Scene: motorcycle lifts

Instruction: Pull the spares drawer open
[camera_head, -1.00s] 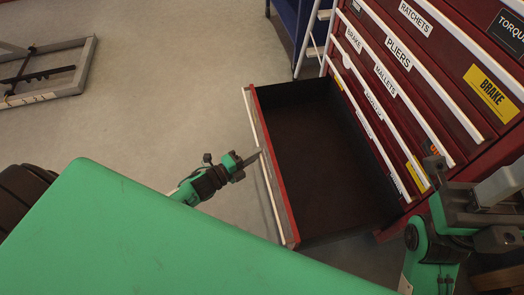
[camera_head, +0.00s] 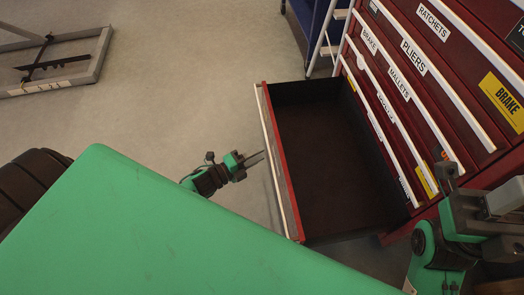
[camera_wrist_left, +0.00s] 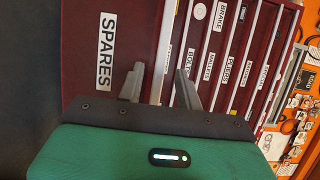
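The spares drawer is pulled far out of the red cabinet; its dark, empty inside (camera_head: 325,160) shows in the head view. Its red front has a white handle strip (camera_head: 263,125) along the outer edge. In the left wrist view the SPARES label (camera_wrist_left: 106,52) is on the drawer front, with the handle strip (camera_wrist_left: 166,45) beside it.
The red cabinet (camera_head: 445,85) has several shut, labelled drawers above the open one. A blue unit with a white ladder-like frame (camera_head: 330,35) stands behind. A grey metal frame (camera_head: 90,70) lies at the far left. The floor (camera_head: 180,90) left of the drawer is clear.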

